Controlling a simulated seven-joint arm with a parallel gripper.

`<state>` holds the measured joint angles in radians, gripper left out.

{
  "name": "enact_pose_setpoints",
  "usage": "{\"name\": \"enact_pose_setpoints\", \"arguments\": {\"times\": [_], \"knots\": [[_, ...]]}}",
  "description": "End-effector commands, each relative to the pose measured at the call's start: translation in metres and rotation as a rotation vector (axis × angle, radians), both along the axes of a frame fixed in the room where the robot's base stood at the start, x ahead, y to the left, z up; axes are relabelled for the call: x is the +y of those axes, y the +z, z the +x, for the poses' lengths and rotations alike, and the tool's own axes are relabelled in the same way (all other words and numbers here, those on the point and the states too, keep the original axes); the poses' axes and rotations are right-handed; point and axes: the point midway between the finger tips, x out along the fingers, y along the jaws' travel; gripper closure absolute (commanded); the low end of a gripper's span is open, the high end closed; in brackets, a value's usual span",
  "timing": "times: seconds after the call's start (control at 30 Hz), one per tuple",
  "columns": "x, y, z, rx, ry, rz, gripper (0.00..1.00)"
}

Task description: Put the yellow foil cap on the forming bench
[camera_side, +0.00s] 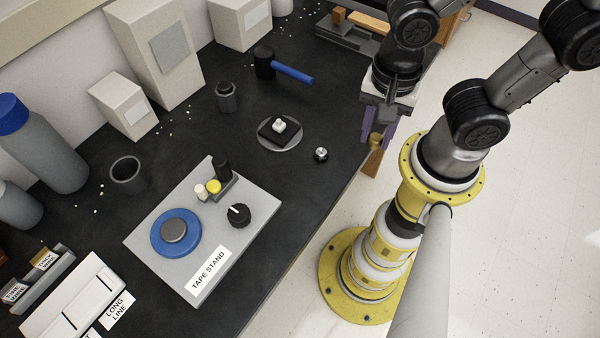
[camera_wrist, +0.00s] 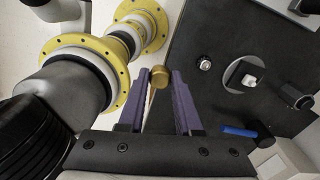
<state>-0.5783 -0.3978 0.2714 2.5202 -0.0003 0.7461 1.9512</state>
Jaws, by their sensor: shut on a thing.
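My gripper (camera_side: 377,136) has purple fingers and hangs at the right edge of the black table. It is shut on a small gold-yellow cap, which shows between the fingertips in the wrist view (camera_wrist: 160,76); in the side view the cap (camera_side: 376,139) is partly covered by the fingers. The cap is held clear of the tabletop. No label in view reads forming bench, so I cannot tell for sure which fixture it is. A dark fixture with orange wooden pieces (camera_side: 368,21) stands at the back of the table, partly behind my arm.
A round plate with a black block and white piece (camera_side: 280,131), a silver knob (camera_side: 320,154) and a blue-handled hammer (camera_side: 290,72) lie left of my gripper. The tape stand (camera_side: 180,268) is nearer the front. A tan strip (camera_side: 371,163) shows below my gripper.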

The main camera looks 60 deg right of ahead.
Motion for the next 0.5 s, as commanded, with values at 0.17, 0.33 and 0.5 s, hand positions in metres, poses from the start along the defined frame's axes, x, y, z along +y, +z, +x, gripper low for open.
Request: {"name": "enact_pose_setpoints", "arguments": {"times": [0.17, 0.33, 0.5], "knots": [[0.016, -0.014, 0.023, 0.006, 0.002, -0.004, 1.00], [0.033, -0.028, 0.050, 0.006, 0.001, -0.004, 1.00], [0.049, -0.046, 0.075, 0.007, 0.001, -0.005, 1.00]]}}
